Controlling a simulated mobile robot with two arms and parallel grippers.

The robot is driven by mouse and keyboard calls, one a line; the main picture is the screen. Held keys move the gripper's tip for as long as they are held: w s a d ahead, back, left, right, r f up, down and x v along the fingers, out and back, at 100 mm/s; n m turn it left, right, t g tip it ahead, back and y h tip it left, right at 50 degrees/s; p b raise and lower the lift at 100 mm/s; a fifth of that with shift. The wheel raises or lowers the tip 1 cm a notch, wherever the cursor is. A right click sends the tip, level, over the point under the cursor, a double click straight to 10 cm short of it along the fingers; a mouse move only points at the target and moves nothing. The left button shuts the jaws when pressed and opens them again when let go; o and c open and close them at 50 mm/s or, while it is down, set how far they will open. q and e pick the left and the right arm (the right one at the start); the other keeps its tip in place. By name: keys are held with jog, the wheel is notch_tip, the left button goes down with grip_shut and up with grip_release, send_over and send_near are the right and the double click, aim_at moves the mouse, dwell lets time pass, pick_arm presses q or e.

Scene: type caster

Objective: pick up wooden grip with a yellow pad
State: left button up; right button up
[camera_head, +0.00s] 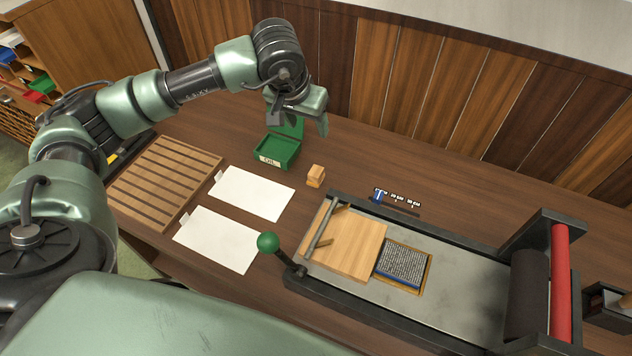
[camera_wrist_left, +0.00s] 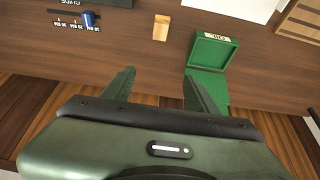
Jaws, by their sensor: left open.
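The wooden grip (camera_head: 316,176) is a small light-wood block standing on the brown table, between the green box and the press. It also shows in the left wrist view (camera_wrist_left: 161,27) at top centre, beyond the fingers. Its yellow pad cannot be told apart clearly. My left gripper (camera_head: 300,118) is above the back of the table, behind and above the block, and apart from it. In the left wrist view its two fingers (camera_wrist_left: 158,77) are spread with nothing between them. My right gripper is not in view.
A green open box (camera_head: 276,150) stands close to the left of the block. White sheets (camera_head: 252,193) and a slatted wooden rack (camera_head: 165,180) lie further left. The press (camera_head: 450,290), with its green-knobbed lever (camera_head: 268,242), fills the right. A small blue piece (camera_head: 378,195) lies behind it.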

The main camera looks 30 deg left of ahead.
pick_arm(q)
jog(key=b, duration=1.1)
send_near(316, 171)
notch_tip(316, 171, down, 2)
jog(key=shift+w+a+f, duration=0.15)
jog(key=shift+w+f, duration=0.1)
jog(key=shift+f, duration=0.2)
jog(key=shift+w+a+f, duration=0.2)
jog(key=shift+w+f, duration=0.05)
jog(key=shift+f, duration=0.15)
jog(key=x, duration=0.2)
jog(key=p+x, duration=0.1)
jog(key=x, duration=0.3)
jog(key=shift+w+d, duration=0.25)
jog(key=shift+d, duration=0.05)
jog(key=shift+w+f, duration=0.1)
jog(key=shift+f, duration=0.2)
grip_shut()
